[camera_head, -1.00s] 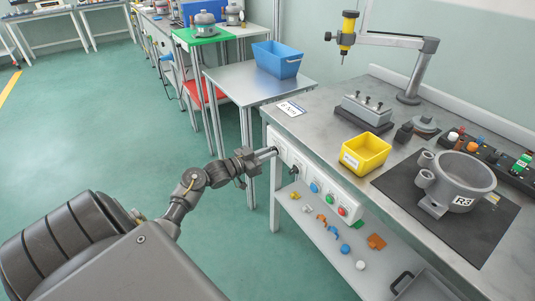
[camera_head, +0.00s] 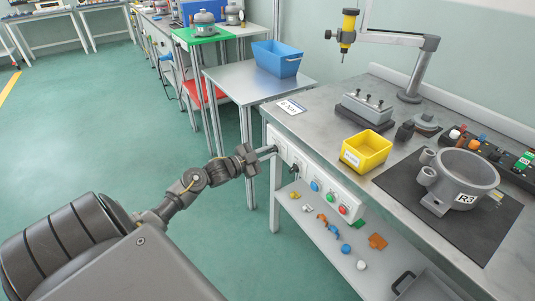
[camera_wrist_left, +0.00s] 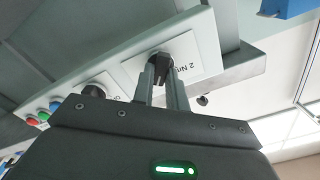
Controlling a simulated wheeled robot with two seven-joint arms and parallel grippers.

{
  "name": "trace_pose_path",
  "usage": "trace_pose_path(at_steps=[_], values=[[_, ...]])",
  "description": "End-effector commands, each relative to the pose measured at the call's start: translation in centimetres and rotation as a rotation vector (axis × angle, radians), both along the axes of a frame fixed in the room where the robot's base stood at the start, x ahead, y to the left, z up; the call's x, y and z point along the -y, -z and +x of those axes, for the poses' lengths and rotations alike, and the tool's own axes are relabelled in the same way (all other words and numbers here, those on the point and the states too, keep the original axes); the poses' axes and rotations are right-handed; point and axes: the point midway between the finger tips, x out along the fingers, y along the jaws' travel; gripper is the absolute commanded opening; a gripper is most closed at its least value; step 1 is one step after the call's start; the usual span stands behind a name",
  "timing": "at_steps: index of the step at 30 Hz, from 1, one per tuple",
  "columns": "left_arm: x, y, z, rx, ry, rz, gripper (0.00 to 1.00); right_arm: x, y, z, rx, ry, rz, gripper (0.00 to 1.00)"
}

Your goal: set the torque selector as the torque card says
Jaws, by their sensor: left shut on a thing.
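The torque selector is a black knob (camera_wrist_left: 160,62) on a pale plate of the bench's front panel, with "2 N·m" printed next to it, upside down in the left wrist view. My left gripper (camera_wrist_left: 162,82) has its two fingers on either side of the knob and is shut on it. In the head view my left gripper (camera_head: 268,151) reaches the left end of the front panel (camera_head: 302,173), where its fingertips cover the knob. I cannot tell the knob's exact pointing. The torque card (camera_head: 291,107) lies on the bench top; its print is too small to read surely. My right gripper is not in view.
A second black knob (camera_head: 293,169) and blue, green and red buttons (camera_head: 342,211) sit further right on the panel. A yellow bin (camera_head: 367,153) and a ring-shaped housing (camera_head: 462,178) stand on the bench. The floor left of the bench is clear.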

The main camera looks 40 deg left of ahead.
Motion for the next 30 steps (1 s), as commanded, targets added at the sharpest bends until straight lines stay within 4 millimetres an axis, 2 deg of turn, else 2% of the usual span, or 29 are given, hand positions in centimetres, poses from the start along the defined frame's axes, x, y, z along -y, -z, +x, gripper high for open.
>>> trace_pose_path(at_steps=[6, 23, 24, 29, 30], values=[[0.1, 0.1, 0.0, 0.023, 0.002, 0.080, 0.00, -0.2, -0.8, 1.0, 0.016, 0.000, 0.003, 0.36], [0.0, 0.1, 0.0, 0.034, 0.000, 0.112, 0.00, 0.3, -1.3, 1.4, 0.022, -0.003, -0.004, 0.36], [0.0, 0.1, 0.0, 0.034, 0.000, 0.112, 0.16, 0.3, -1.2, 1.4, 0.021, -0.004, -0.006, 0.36], [0.0, 0.1, 0.0, 0.034, 0.000, 0.112, 0.36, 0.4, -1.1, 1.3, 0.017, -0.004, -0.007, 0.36], [0.0, 0.1, 0.0, 0.034, 0.000, 0.112, 0.36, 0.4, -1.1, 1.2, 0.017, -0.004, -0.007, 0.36]])
